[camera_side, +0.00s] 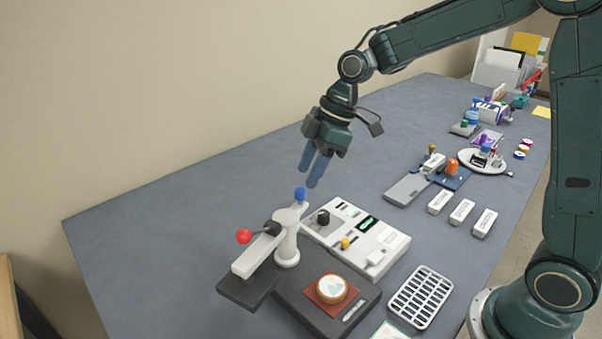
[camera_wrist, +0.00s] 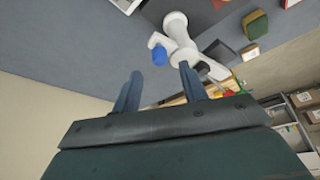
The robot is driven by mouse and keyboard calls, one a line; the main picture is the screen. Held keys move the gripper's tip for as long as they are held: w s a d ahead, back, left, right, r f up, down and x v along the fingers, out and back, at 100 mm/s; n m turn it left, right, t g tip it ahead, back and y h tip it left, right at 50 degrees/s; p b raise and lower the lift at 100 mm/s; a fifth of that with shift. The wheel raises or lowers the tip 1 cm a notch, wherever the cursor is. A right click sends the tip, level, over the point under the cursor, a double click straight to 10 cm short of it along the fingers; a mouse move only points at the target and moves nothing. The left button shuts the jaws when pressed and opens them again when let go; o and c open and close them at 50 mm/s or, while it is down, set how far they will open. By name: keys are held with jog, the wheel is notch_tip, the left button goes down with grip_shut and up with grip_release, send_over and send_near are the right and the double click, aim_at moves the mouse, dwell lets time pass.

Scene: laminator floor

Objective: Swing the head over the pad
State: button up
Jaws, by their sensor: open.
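The head is a white swinging arm (camera_side: 258,254) on a white post (camera_side: 287,240), with a dark block under its left end. It carries a red ball knob (camera_side: 244,236) at the left and a blue knob (camera_side: 300,194) at the right end. The pad (camera_side: 331,290) is a reddish square on a dark base, with a round white-topped piece on it. The arm points left, beside the pad. My gripper (camera_side: 314,171) is open and empty, above the blue knob and apart from it. In the wrist view the blue knob (camera_wrist: 160,56) shows beyond my gripper (camera_wrist: 158,85).
A white control box (camera_side: 356,236) stands right of the post. A white slotted rack (camera_side: 420,296) lies at the front right. Several white blocks (camera_side: 461,211), a plate (camera_side: 482,161) and other items lie farther back. The table's left part is clear.

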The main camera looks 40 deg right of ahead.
aim_at(300, 189)
jog(key=shift+x, duration=2)
grip_shut()
